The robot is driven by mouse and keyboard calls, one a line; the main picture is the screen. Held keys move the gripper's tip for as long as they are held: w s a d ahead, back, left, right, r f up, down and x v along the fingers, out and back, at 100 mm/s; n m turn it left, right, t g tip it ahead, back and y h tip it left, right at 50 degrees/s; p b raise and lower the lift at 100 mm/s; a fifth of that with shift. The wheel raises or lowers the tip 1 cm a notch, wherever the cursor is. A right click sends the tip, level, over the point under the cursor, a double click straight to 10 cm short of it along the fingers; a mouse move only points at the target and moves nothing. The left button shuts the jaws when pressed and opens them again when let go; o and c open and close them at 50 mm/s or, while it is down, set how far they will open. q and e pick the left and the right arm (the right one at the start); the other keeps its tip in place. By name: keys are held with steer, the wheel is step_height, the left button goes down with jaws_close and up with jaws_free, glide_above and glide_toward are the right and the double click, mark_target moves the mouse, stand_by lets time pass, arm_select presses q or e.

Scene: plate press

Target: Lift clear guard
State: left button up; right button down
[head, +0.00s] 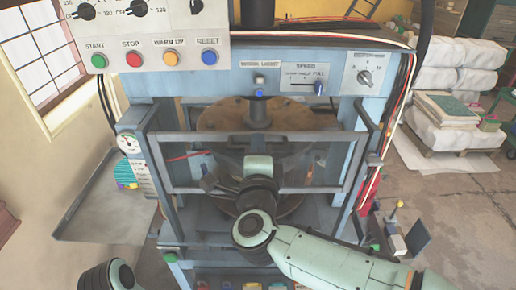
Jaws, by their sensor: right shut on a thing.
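The clear guard (310,189) is a see-through panel in a grey frame across the front of the blue press (300,82). Its top bar and lower bar both show, and the rusty round upper plate (215,115) and lower plate of the press show behind and around it. My right arm reaches in from the lower right. My right gripper (208,183) is shut at the guard's lower bar, left of its middle; the fingertips are small and partly hidden by my wrist. My left arm shows only at the bottom left corner, and its gripper is out of view.
A control panel with START, STOP, WARM UP and RESET buttons (152,57) hangs above the left. A gauge (128,143) is on the left post. A grey side table (105,205) stands left. Wrapped stacks on a pallet (445,135) stand right, with open floor before them.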

steer(key=shift+f, duration=0.1)
steer(key=c, duration=1.2)
jaws_free()
steer(key=shift+o, duration=0.2)
steer(key=shift+s, duration=0.15)
arm_select(q)
steer(key=f+b, duration=0.1)
steer(key=s+f+b, duration=0.1)
steer(key=shift+s+f, duration=0.15)
steer(key=shift+f, duration=0.2)
arm_select(e)
steer(key=s, duration=1.3)
